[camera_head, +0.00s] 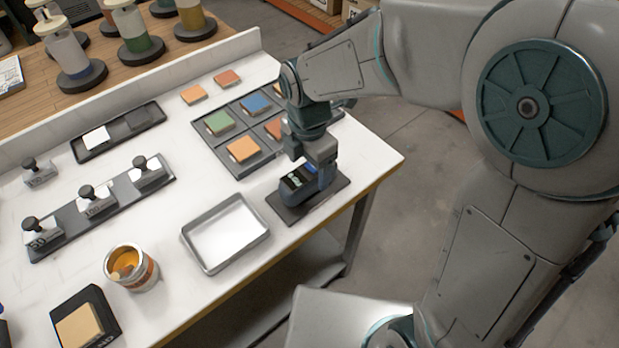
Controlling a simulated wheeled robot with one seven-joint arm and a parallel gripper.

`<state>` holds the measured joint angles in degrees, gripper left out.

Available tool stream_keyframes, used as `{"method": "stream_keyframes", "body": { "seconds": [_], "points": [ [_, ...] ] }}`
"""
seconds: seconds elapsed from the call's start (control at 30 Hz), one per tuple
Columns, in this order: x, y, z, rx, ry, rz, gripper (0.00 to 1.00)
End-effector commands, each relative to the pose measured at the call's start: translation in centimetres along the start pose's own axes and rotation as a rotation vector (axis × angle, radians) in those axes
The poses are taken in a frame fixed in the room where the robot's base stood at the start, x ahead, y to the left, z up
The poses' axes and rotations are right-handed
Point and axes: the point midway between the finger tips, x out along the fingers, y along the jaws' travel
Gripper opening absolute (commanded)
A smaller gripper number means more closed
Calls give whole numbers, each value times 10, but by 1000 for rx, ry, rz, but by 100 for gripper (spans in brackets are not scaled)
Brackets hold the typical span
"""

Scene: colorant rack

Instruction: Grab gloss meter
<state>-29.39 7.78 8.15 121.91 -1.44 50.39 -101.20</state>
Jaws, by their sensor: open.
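The gloss meter (294,190) appears to be the small dark blue-grey device with a little lit display. It sits on a dark flat pad (333,194) near the right front edge of the white table. My gripper (318,168) points down right at the device, over its back right part, and hides some of it. The jaws are open. I cannot tell whether the fingers touch the device or straddle it.
A dark grid tray (228,155) with coloured tiles lies close behind my gripper. An empty metal tray (226,233) is just left of the pad. The table (330,243) edge is close.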

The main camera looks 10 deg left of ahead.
Motion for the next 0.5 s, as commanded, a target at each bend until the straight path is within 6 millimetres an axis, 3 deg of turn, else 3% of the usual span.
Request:
{"method": "stream_keyframes", "body": {
  "seconds": [0.3,0.5],
  "points": [
    [42,1,1,1,1,-4,75],
    [51,1,1,1,0,0,75]
  ]
}}
